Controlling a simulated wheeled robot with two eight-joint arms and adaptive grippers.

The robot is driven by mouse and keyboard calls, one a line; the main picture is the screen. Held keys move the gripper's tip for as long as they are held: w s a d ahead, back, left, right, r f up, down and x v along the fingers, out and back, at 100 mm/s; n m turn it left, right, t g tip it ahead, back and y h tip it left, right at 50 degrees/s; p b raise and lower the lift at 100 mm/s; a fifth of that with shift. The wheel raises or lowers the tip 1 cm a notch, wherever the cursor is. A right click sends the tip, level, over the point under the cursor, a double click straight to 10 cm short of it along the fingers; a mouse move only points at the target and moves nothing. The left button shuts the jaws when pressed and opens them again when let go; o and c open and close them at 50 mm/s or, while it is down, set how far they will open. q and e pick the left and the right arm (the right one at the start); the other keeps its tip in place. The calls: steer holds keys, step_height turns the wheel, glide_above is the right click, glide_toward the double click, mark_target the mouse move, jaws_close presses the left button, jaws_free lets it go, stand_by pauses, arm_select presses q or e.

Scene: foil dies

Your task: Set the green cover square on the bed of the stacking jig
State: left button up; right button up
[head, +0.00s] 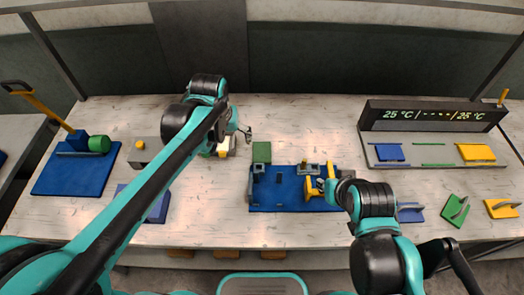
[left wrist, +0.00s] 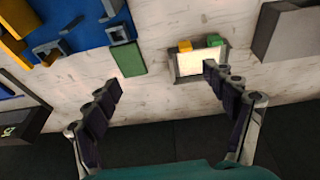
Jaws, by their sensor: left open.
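A green piece with a grey bar handle (head: 455,209) lies on the right of the bench in the head view. A plain green rectangle (head: 261,152) lies at the back left edge of a blue board (head: 288,203); it also shows in the left wrist view (left wrist: 128,58). Which one is the cover is unclear. The board bears grey blocks and yellow parts and looks like the jig. My left gripper (head: 243,132) is open and empty above the bench, behind and left of the board. My right gripper (head: 332,187) is over the board's right part, at the yellow parts; its fingers are unclear.
A lit framed tray (left wrist: 188,65) with small yellow and green pieces is near my left gripper. A grey box (head: 146,152) and a blue board with a green roller (head: 99,144) stand left. A display unit (head: 432,115) stands back right. Blue (head: 410,213) and yellow (head: 502,208) handled pieces flank the green one.

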arm_select(q)
steer(key=w+d+f+g, duration=0.2)
steer(key=w+d+f, duration=0.1)
steer(key=w+d, duration=0.25)
steer(key=g+p, duration=0.1)
steer(key=p, duration=0.1)
glide_toward(262, 150)
steer(key=shift+y, duration=0.3)
steer(key=shift+w+d+f, duration=0.1)
steer(key=shift+d+f, duration=0.05)
steer(key=shift+f, duration=0.2)
step_height(262, 150, down, 7)
steer(key=b, duration=0.2)
steer(key=shift+d+b, duration=0.1)
steer(key=shift+b, duration=0.3)
steer(key=shift+f, duration=0.4)
steer(key=shift+r, duration=0.1)
steer(key=shift+c, duration=1.1)
steer(key=c, duration=1.1)
